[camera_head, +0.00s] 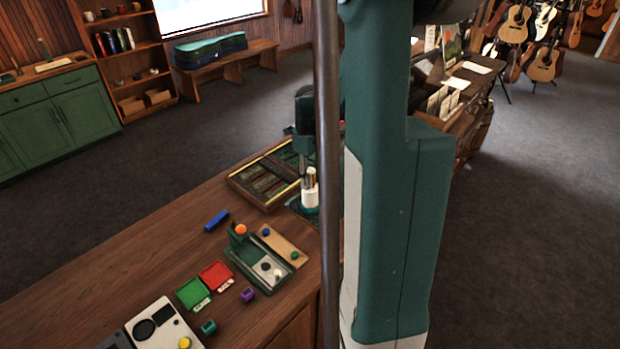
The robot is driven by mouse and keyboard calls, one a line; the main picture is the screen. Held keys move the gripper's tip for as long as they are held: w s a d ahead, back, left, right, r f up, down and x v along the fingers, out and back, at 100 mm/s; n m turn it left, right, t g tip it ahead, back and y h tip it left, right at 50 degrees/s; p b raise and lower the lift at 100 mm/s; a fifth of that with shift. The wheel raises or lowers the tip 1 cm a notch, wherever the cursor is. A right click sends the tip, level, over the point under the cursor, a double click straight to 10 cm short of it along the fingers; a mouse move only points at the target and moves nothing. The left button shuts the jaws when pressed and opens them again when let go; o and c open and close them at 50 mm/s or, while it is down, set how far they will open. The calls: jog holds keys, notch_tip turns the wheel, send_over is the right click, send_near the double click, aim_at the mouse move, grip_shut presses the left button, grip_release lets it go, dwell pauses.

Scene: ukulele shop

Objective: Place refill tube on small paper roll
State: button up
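I cannot make out the refill tube or the small paper roll for certain. A blue bar-shaped piece (216,221) lies on the wooden table (130,240), left of a green device. A small white holder with a dark green base (310,196) stands upright farther back, with thin tan items at its top. Dark and green parts, perhaps of my arm, show behind the pole above the holder. My large green and white arm link fills the middle of the picture. My gripper's fingers cannot be made out, and the table's right part is hidden.
A green device with an orange knob (240,230) stands mid-table. A green tray (193,293) and a red tray (216,275) lie in front. A compartmented dark case (262,198) is behind. A grey-white device (160,325) is near the front. The table's left side is clear.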

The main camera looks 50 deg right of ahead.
jog(key=shift+r, duration=0.2)
dwell(0.3)
jog(key=shift+r, duration=5.95)
jog(key=s+a+r+n+t+h, duration=0.1)
jog(key=a+r+n+t, duration=0.15)
jog(key=a+n, duration=0.75)
jog(key=s+a+r+n+t, duration=0.1)
jog(key=a+r+n, duration=0.35)
jog(key=a, duration=0.85)
jog(key=s+a+f+n+t, duration=0.1)
jog(key=s+a+n, duration=0.2)
jog(key=a+n, duration=0.3)
jog(key=s+a+f+n+t, duration=0.1)
jog(key=s+a+n, duration=0.2)
jog(key=a+n, duration=0.3)
jog(key=s+a+f+n+t+y, duration=0.1)
jog(key=s+a+n, duration=0.2)
jog(key=a+n, duration=0.3)
jog(key=shift+s+a+f+n+t, duration=0.2)
jog(key=shift+a+n+t, duration=0.15)
jog(key=shift+n, duration=0.5)
jog(key=shift+f, duration=0.1)
